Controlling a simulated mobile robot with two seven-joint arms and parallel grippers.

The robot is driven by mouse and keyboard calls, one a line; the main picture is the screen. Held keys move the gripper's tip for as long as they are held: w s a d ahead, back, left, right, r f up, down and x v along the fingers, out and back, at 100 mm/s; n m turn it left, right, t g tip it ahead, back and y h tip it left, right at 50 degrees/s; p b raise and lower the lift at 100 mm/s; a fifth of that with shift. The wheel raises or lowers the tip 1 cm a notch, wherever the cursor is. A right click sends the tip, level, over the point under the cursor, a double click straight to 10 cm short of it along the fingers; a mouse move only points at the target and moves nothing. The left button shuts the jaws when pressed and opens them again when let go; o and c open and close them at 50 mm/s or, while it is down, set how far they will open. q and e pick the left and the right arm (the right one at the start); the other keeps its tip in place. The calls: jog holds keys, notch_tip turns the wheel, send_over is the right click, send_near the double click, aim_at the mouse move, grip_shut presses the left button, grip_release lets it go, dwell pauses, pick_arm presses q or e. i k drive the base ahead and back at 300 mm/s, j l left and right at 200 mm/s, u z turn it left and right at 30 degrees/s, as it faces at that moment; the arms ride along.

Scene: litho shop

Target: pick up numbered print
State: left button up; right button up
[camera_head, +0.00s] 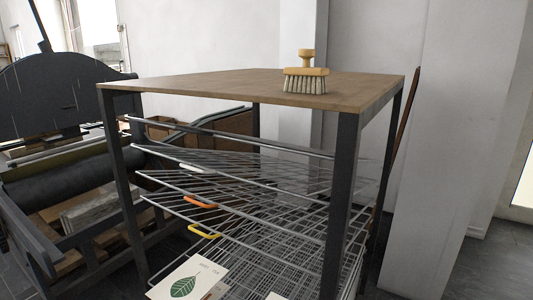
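A white print (189,280) with a green leaf and small lettering lies low in the drying rack, at the bottom of the view; its lower edge is cut off. I cannot read a number on it. A corner of another pale sheet (276,296) shows at the bottom edge to its right. The rack has several wire shelves (240,188) under a wooden top. White (195,168), orange (201,202) and yellow (204,232) handles mark three of the shelves. Neither of my grippers is in view.
A wooden brush (306,76) with pale bristles stands on the rack's wooden top (220,83). Dark metal posts (341,200) frame the shelves. A dark press (62,110) with a roller stands close on the left. A white wall (455,130) is on the right.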

aim_at(195, 276)
jog(key=j+z, duration=0.3)
jog(key=j, duration=0.4)
jog(key=j+z, duration=0.25)
jog(key=j, duration=0.5)
